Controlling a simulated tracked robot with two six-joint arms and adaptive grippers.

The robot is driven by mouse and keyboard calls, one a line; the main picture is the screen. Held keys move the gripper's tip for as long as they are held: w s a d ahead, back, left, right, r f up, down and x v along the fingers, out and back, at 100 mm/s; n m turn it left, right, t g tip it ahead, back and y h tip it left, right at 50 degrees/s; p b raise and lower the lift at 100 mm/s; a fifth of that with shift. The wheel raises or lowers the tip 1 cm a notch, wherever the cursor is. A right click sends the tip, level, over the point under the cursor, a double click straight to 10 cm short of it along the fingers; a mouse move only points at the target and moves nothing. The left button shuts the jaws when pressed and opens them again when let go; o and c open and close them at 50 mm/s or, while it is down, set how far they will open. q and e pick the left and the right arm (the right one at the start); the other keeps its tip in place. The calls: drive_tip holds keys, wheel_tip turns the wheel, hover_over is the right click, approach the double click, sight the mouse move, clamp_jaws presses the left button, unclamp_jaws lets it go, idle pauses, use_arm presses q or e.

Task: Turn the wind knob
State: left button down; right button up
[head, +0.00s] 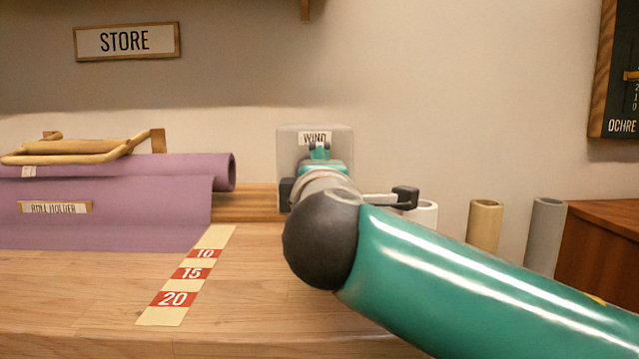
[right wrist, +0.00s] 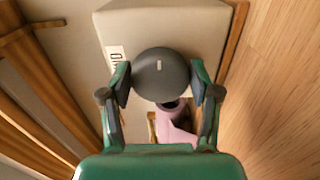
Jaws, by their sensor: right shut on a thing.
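The wind knob (right wrist: 160,70) is a dark round disc with a small pale mark, seen in the right wrist view on the front of a pale box (right wrist: 205,25). In the head view the box (head: 340,135) stands at the back of the table with a WIND label (head: 314,138), and my right gripper and arm hide the knob. My right gripper (right wrist: 161,88) is shut on the knob, one finger on each side of it. My left gripper is in neither view.
A purple roll (head: 110,205) lies left of the box, with a wooden handle (head: 70,152) above it. A numbered strip (head: 190,275) runs along the table. Several upright tubes (head: 485,225) stand at the right. The front left of the table is clear.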

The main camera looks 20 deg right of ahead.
drive_tip(key=shift+f, duration=0.3)
drive_tip(key=o, duration=1)
drive_tip(key=shift+d, duration=0.1)
drive_tip(key=shift+c, duration=0.2)
drive_tip(key=shift+o, duration=0.9)
drive_tip(key=shift+r, duration=0.15)
drive_tip(key=shift+s, duration=0.1)
drive_tip(key=v, duration=1.1)
drive_tip(key=shift+s, duration=0.4)
